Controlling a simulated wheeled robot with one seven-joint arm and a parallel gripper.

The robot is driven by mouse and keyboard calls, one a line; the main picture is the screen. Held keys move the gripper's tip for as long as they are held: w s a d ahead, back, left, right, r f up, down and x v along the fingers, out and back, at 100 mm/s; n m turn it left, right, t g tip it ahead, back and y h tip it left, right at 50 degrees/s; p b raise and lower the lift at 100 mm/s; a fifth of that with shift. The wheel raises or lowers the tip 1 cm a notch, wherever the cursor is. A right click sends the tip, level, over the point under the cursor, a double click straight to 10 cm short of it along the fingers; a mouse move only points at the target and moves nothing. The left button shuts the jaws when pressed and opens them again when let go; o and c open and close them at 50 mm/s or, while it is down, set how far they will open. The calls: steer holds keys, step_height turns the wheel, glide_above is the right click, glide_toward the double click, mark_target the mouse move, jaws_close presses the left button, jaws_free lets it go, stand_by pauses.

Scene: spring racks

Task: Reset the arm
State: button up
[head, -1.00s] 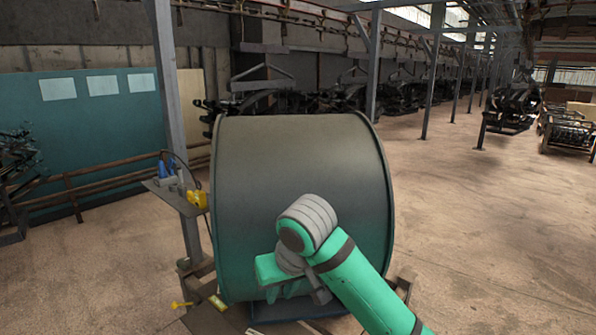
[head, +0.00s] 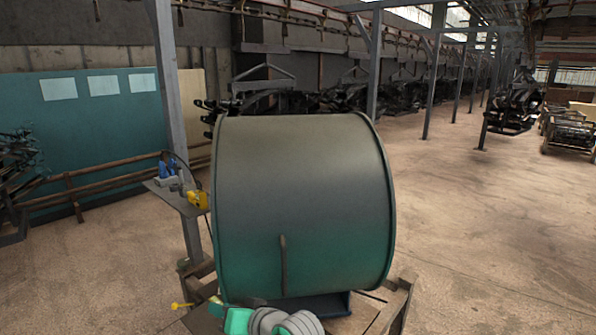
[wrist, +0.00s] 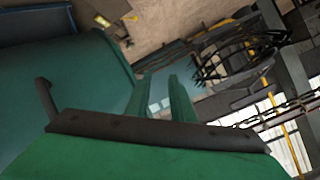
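My arm (head: 285,322) is folded low, with only its grey joint and a bit of green showing at the bottom edge of the head view, in front of the large drum. In the wrist view my gripper (wrist: 158,88) has two green fingers standing apart, with nothing seen between them, so it looks open and empty. The fingertips point toward racks and floor. The drum's curved green side fills the left of the wrist view, close beside the gripper; I cannot tell the exact gap.
The large drum (head: 305,200) stands directly ahead, with a thin vertical handle (head: 283,265) on its side. A small shelf (head: 175,198) with a yellow tool (head: 198,200) is left of it. Hanging racks (head: 515,105) are at the far right. Open floor (head: 480,230) lies to the right.

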steer(key=s+d+f+m+t+h, duration=0.4)
steer(key=s+f, duration=0.5)
steer(key=f, duration=0.1)
steer(key=s+d+f+m+t+h, duration=0.3)
steer(key=s+d+f+m, duration=0.1)
steer(key=s+f, duration=0.65)
steer(key=s+d+n+h, duration=0.1)
steer(key=s+d, duration=0.3)
steer(key=s, duration=0.8)
steer(key=s+d+n+h, duration=0.2)
steer(key=s+d+n, duration=0.2)
steer(key=s, duration=0.8)
steer(key=shift+s+d+r, duration=0.15)
steer(key=shift+d+r, duration=0.2)
steer(key=shift+d, duration=0.4)
